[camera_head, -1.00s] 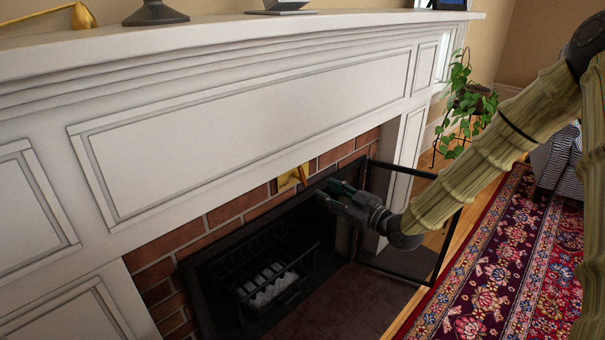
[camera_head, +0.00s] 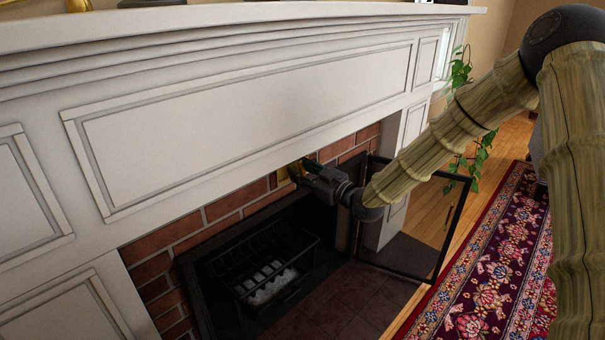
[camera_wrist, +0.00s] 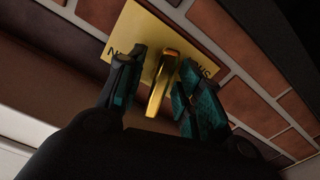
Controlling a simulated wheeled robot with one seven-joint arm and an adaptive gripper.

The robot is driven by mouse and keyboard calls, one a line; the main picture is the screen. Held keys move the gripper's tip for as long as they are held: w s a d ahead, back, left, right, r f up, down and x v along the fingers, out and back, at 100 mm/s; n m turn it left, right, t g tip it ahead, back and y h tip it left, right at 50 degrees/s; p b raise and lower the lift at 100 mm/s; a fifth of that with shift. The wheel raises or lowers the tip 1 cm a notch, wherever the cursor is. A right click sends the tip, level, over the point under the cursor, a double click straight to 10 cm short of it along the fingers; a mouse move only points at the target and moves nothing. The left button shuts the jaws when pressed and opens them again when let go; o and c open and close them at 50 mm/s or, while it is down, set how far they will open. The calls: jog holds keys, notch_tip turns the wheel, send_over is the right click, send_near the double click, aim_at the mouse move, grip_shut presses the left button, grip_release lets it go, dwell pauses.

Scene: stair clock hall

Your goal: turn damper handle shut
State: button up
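The damper handle is a golden lever (camera_wrist: 163,83) on a brass plate (camera_wrist: 148,32) set in the brick above the firebox.
The white mantel (camera_head: 250,135) overhangs just above the gripper. An open black-framed screen door (camera_head: 447,235) stands right of the firebox, below my arm. A black grate (camera_head: 262,270) sits inside the firebox. A plant (camera_head: 478,155) and a red rug (camera_head: 490,270) are at right.

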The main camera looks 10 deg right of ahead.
jog(key=shift+c, duration=0.2)
grip_shut()
jog(key=shift+n, duration=0.3)
jog(key=n, duration=0.3)
jog(key=shift+a+f, duration=0.1)
jog(key=shift+a, duration=0.05)
jog(key=n, duration=0.3)
jog(key=shift+a+f+n, duration=0.1)
jog(key=shift+n, duration=0.2)
jog(key=n+b, duration=0.1)
jog(key=n, duration=0.3)
jog(key=shift+s+f+b, duration=0.1)
jog(key=shift+f+b, duration=0.05)
jog(key=shift+b, duration=0.25)
jog(key=shift+n+b, duration=0.5)
jog(key=shift+n, duration=0.9)
